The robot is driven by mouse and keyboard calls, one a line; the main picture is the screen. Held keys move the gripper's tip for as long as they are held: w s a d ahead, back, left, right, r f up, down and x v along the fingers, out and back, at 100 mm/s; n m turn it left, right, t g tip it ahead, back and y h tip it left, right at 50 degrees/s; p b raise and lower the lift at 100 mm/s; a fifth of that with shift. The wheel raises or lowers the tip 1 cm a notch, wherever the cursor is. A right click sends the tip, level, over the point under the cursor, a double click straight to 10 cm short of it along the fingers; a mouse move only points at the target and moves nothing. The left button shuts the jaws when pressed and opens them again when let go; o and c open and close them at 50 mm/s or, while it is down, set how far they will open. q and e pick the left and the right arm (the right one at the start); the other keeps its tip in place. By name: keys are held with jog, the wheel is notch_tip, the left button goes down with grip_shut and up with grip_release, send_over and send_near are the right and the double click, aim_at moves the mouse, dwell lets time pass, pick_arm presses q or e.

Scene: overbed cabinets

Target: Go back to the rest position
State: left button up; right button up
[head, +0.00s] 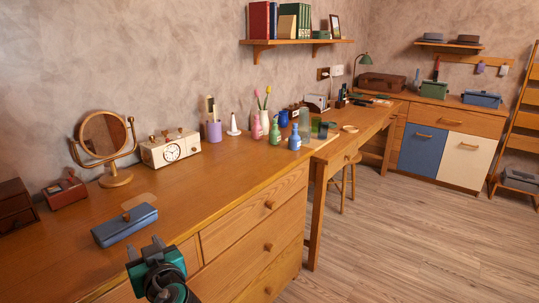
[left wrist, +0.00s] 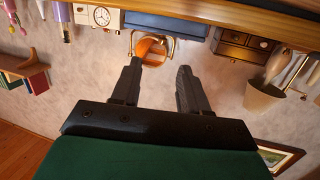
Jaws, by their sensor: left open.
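My left gripper (head: 150,246) shows at the bottom of the head view, in front of the dresser's front edge, with nothing between its fingers. In the left wrist view the two dark fingers (left wrist: 158,85) stand apart and empty, and the picture is upside down. My right gripper shows in neither view. The wooden dresser (head: 200,210) stands closest to my left gripper. A blue case (head: 124,225) lies on its top just behind the gripper, apart from it as far as I can tell.
A round mirror (head: 104,138), a cream clock radio (head: 170,148) and several bottles stand along the dresser. A desk (head: 375,122) adjoins it, with a stool (head: 343,185) below. A ladder shelf (head: 520,125) stands far right. The wooden floor (head: 410,235) at lower right is clear.

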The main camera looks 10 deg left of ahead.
pick_arm(q)
jog(key=s+d+f+m+h+p, duration=0.3)
jog(key=s+d+f+m+h, duration=0.2)
jog(key=s+d+f+h, duration=0.1)
jog(key=s+d+f+m+h+p, duration=0.4)
jog(key=s+d+f+m+h, duration=0.2)
jog(key=s, duration=0.5)
jog(key=d+h, duration=0.2)
jog(key=shift+s+d+f+m, duration=0.2)
jog(key=shift+d+f+m, duration=0.1)
jog(key=shift+d, duration=0.05)
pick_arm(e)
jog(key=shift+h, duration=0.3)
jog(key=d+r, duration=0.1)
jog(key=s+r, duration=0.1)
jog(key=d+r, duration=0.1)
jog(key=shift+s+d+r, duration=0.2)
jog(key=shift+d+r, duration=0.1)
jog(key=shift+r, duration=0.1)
pick_arm(q)
jog(key=shift+s+a, duration=0.1)
jog(key=shift+a, duration=0.05)
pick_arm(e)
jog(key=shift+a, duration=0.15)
